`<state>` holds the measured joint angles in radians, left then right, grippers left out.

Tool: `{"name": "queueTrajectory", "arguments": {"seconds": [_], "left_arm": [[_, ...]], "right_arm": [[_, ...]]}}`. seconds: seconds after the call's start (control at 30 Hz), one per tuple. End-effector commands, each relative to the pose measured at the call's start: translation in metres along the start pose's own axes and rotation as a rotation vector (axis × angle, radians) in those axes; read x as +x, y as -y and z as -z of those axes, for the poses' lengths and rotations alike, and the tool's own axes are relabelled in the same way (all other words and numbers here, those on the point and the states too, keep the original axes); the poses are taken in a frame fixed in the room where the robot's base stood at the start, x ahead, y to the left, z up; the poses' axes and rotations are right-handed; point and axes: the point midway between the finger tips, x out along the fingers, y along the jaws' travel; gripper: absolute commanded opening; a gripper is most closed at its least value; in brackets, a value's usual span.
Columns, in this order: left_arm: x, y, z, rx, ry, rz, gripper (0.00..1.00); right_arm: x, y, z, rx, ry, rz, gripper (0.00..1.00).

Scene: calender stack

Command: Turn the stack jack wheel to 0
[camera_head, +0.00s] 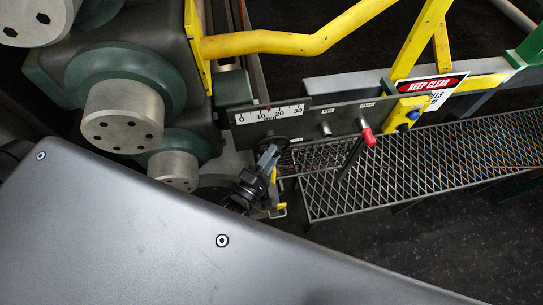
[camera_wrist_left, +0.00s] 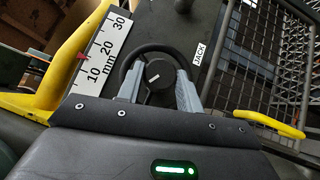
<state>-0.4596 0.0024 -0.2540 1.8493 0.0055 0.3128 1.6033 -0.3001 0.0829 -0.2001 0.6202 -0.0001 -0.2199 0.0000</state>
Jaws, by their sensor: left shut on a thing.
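The stack jack wheel (camera_wrist_left: 150,47) is a black handwheel with a round dark hub, beside a white JACK label (camera_wrist_left: 200,55). My left gripper (camera_wrist_left: 158,75) is at the wheel in the left wrist view, with one grey finger on each side of the hub, shut on the wheel. In the head view the left gripper (camera_head: 268,158) reaches the panel just below the scale and hides most of the wheel. The white mm scale (camera_head: 270,114) runs from 0 to 30. Its red pointer (camera_head: 268,109) stands between 10 and 20. The right gripper is not in view.
A red-knobbed lever (camera_head: 368,137) sticks out right of the wheel, near a yellow box with a blue button (camera_head: 412,115). Yellow rails (camera_head: 270,43) pass above. A mesh walkway (camera_head: 430,165) lies to the right. Large grey rolls (camera_head: 122,117) are at the left.

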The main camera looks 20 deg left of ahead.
Motion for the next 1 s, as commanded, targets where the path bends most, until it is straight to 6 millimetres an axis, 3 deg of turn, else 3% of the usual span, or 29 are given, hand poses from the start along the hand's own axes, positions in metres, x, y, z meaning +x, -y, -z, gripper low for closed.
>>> {"name": "queueTrajectory", "arguments": {"seconds": [1.0], "left_arm": [[0.0006,-0.0079,-0.0001,0.390,0.003,0.393,0.13]], "right_arm": [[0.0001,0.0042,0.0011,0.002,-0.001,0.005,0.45]]}}
